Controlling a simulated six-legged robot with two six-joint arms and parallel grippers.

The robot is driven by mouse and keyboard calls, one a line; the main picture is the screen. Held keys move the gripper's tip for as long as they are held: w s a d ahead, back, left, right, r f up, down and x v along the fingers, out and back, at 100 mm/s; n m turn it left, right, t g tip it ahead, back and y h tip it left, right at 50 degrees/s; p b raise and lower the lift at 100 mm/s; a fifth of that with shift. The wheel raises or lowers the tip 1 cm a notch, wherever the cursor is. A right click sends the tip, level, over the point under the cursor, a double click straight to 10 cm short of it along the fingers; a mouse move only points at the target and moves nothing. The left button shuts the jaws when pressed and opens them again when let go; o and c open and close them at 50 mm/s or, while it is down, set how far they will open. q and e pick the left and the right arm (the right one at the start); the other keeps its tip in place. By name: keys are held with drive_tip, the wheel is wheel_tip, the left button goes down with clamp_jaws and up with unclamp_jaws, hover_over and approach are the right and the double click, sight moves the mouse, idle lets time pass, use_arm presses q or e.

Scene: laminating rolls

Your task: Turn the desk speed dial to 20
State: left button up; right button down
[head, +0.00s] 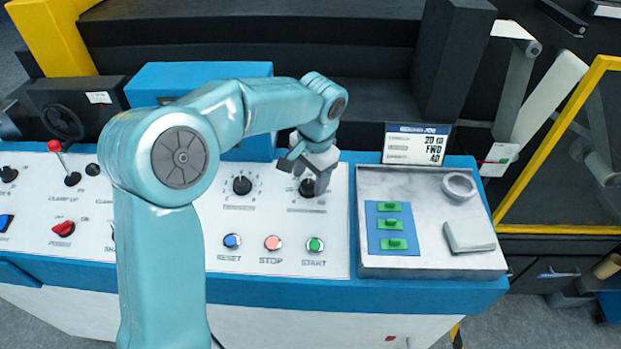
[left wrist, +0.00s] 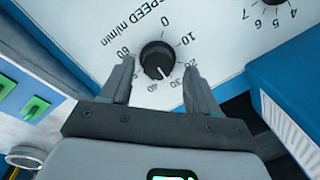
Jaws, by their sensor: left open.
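The black speed dial (head: 307,187) is on the white panel, right of a similar tension dial, and partly covered by my left gripper (head: 308,172). In the left wrist view the speed dial (left wrist: 156,57) shows a white pointer line aimed near the 30 mark. The printed scale shows 0, 10, 20, 30, 40 and 60. My left gripper (left wrist: 159,64) is open, with one finger on each side of the dial. I cannot tell whether the fingers touch it. My right gripper is not in view.
A job card (head: 417,144) reading 20, FWD, 40 stands behind a grey tray (head: 430,262) with green-knobbed parts. Reset (head: 232,241), stop (head: 273,242) and start (head: 315,245) buttons lie in front of the dials. The tension dial (head: 242,185) is close on the left.

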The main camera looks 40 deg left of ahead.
use_arm(q)
drive_tip(key=shift+f, duration=0.3)
drive_tip(key=shift+s+d+r, duration=0.1)
drive_tip(key=shift+s+d, duration=0.15)
drive_tip(key=shift+s, duration=0.2)
drive_tip(key=shift+w+a+f, duration=0.2)
drive_tip(key=shift+w+f, duration=0.05)
drive_tip(key=shift+w, duration=0.2)
drive_tip(key=c, duration=0.5)
drive_tip(key=shift+d+r, duration=0.1)
drive_tip(key=c, duration=0.6)
drive_tip(key=shift+o, duration=0.3)
drive_tip(key=shift+s, duration=0.2)
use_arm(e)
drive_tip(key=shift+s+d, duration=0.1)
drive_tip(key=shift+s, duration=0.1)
use_arm(q)
drive_tip(key=shift+n, duration=0.3)
